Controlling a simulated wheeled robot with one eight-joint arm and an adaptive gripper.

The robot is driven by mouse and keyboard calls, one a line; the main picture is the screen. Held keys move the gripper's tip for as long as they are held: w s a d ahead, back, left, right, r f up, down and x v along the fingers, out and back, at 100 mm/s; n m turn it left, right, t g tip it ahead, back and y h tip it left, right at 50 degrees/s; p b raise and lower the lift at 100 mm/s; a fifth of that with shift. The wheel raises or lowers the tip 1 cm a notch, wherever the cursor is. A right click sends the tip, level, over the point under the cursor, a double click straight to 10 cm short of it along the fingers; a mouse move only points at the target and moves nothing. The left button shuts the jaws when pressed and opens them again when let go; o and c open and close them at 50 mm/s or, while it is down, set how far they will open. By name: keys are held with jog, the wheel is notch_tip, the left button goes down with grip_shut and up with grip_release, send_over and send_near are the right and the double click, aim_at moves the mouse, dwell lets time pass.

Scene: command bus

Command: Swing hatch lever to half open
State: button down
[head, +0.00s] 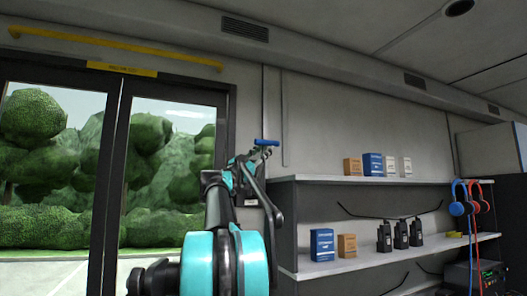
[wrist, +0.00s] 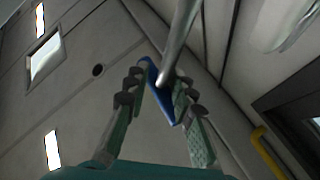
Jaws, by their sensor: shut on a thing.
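The hatch lever shows in the head view as a short blue grip (head: 266,142) in front of the grey wall, just left of the upper shelf's end. My gripper (head: 254,158) reaches up to it from below. In the wrist view the blue grip (wrist: 153,76) lies between the two fingers of my gripper (wrist: 160,92), which is shut on it. A grey metal rod (wrist: 180,38) runs from the grip toward the top of that view. The fingers hide part of the grip, and the lever's pivot is not clear in either view.
Two wall shelves stand to the right, the upper shelf (head: 310,179) holding small boxes and the lower holding boxes and black radios (head: 400,235). Blue and red headsets (head: 461,208) hang farther right. Glass doors (head: 120,170) with a yellow rail (head: 115,45) above are at left.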

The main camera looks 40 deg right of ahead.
jog(key=shift+s+r, duration=0.1)
jog(key=shift+s, duration=0.05)
jog(key=c, duration=1.2)
grip_release()
jog(key=shift+s+a, duration=0.1)
jog(key=v, duration=1.2)
